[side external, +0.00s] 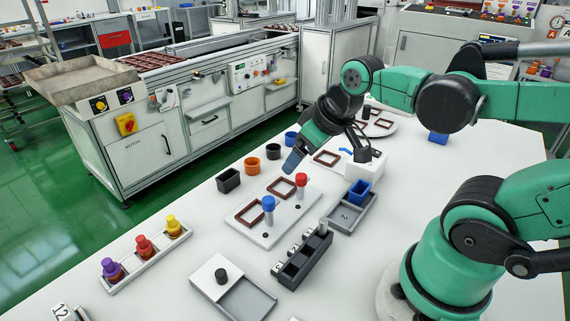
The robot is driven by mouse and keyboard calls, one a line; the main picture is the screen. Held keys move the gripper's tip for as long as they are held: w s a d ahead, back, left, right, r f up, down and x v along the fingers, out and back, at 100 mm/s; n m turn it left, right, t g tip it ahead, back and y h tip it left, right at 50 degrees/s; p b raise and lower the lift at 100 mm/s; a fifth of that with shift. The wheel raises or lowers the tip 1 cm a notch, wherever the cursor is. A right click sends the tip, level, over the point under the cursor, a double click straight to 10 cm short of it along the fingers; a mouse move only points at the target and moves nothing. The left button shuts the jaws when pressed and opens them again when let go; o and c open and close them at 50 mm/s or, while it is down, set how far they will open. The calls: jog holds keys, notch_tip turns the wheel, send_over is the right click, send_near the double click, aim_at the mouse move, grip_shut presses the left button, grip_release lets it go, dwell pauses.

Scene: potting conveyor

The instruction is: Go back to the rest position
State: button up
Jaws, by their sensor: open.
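My gripper (294,160) hangs above the white table, behind the white board and in front of the small pots. Its fingers point down and to the left, and it is open with nothing seen between them. My green arm reaches in from the right to hold it there. The white board (262,235) carries two brown square frames (281,188), a blue-topped peg (268,204) and a red-topped peg (301,181). The gripper's tips are apart from these pegs, as far as this view shows. The gap between the fingers is hard to make out.
Blue, black and orange pots (252,167) stand left of my gripper. A white box (366,168) stands close at its right. A grey tray with a blue cup (358,193), a dark slotted rack (303,262) and a rack of coloured bottles (144,257) occupy the table. The conveyor (195,52) stands behind.

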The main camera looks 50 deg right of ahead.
jog(key=shift+w+a+t+y, duration=0.2)
jog(key=shift+a+t, duration=0.15)
jog(key=shift+a, duration=0.65)
jog(key=shift+w+a+t+y, duration=0.2)
jog(key=shift+a+t, duration=0.15)
jog(key=shift+a, duration=0.6)
